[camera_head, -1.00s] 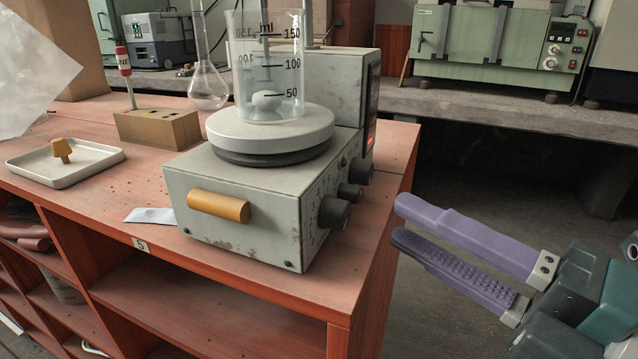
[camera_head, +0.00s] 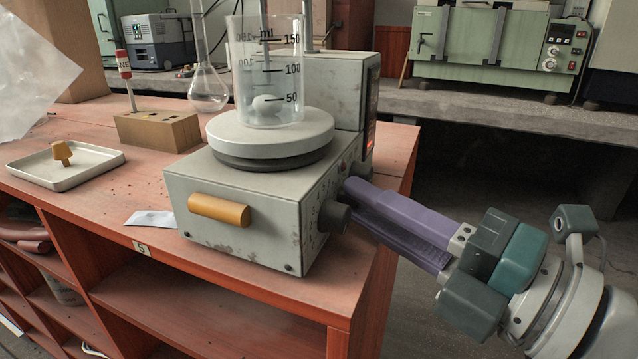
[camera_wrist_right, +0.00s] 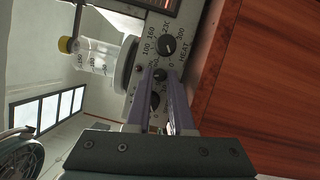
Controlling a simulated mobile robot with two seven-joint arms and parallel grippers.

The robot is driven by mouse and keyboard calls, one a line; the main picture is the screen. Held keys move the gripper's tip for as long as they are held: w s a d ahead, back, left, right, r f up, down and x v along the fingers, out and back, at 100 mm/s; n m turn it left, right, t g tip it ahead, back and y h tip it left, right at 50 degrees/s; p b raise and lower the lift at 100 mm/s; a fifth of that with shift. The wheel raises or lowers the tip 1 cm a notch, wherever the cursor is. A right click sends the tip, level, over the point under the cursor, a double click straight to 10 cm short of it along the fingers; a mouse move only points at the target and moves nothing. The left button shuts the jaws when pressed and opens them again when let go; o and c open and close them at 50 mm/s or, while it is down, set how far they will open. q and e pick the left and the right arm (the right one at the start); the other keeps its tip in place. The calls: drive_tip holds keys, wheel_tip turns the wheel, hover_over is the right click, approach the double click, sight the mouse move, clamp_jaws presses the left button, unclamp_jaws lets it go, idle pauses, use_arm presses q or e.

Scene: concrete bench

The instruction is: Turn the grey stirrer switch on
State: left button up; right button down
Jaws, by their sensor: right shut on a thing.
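The stirrer (camera_head: 245,205) is a worn light-grey hotplate unit on the red bench, with dark knobs on its right side face. The near large knob (camera_head: 334,216) shows in front of my right gripper (camera_head: 350,190). The small grey stirrer switch (camera_wrist_right: 160,74) sits between two larger knobs in the wrist view. My right gripper's purple fingers are shut on this switch, one on each side; in the head view they hide it. The upper knob, by the HEAT lettering (camera_wrist_right: 168,45), is just beyond the fingertips. My left gripper is not in view.
A glass beaker (camera_head: 268,70) stands on the round plate (camera_head: 270,135). A yellow-brown handle (camera_head: 219,210) is on the front face. A white tray (camera_head: 66,167) and a wooden block (camera_head: 158,130) stand to the left. The floor right of the bench is open.

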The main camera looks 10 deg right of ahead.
idle(0.4)
drive_tip(key=shift+r+p, duration=0.2)
drive_tip(key=shift+p, duration=0.45)
drive_tip(key=m+p, duration=0.1)
drive_tip(key=p, duration=0.2)
drive_tip(key=m+g+p, duration=0.1)
drive_tip(key=m+p, duration=0.1)
drive_tip(key=p, duration=0.1)
drive_tip(key=m+g+h+p, duration=0.1)
drive_tip(key=m+p, duration=0.1)
drive_tip(key=p, duration=0.1)
drive_tip(key=shift+r, duration=0.35)
drive_tip(key=shift+f+m+g+p, duration=0.15)
drive_tip(key=shift+m+g+p, duration=0.25)
drive_tip(key=shift+m+p, duration=0.6)
drive_tip(key=c, duration=1.1)
unclamp_jaws()
